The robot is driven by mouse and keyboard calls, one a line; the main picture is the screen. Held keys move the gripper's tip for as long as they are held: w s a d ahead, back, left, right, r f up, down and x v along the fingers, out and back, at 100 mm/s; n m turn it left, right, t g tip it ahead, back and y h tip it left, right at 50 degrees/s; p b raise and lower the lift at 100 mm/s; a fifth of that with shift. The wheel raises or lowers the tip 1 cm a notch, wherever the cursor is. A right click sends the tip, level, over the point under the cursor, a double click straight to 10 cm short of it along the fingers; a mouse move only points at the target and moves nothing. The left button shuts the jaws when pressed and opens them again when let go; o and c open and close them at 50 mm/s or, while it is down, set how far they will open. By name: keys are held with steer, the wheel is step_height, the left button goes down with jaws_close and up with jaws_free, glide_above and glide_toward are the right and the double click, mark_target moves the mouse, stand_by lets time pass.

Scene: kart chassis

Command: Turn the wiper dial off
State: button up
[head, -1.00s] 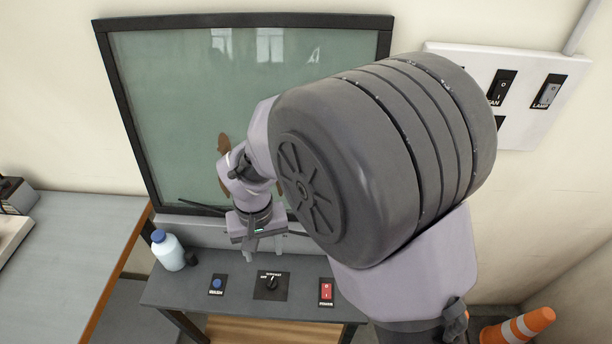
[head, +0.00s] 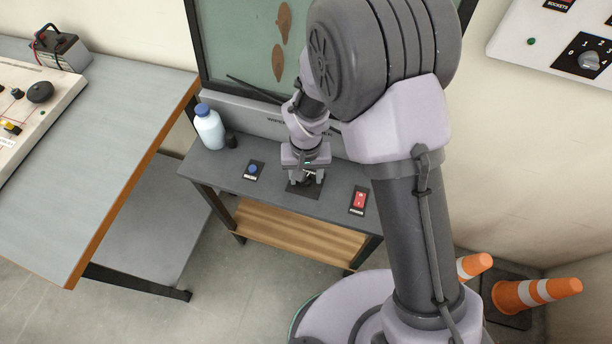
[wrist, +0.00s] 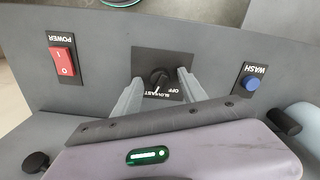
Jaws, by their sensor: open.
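The wiper dial (wrist: 159,78) is a black knob on a dark square plate, with OFF and other lettering around it. In the wrist view a pale mark on the knob faces down the picture toward the lettering; I cannot tell exactly which word it meets. My gripper (wrist: 160,82) is open, with one finger on each side of the knob. I cannot tell whether either finger touches it. In the head view my gripper (head: 306,179) is low over the dial's plate (head: 298,190) on the grey bench and mostly hides the knob.
The red power switch (wrist: 62,61) and blue wash button (wrist: 251,83) flank the dial. A bottle (head: 209,128) stands at the bench's left end. Behind are the framed glass (head: 235,50) with brown smears and the wiper arm (head: 256,89).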

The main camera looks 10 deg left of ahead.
jaws_close()
stand_by(0.4)
steer(key=n+p, duration=0.1)
steer(key=n, duration=0.5)
steer(key=shift+n, duration=0.4)
steer(key=n+p, duration=0.1)
steer(key=n, duration=0.2)
steer(key=shift+r, duration=0.1)
steer(key=shift+n+p, duration=0.45)
steer(key=shift+n, duration=1.45)
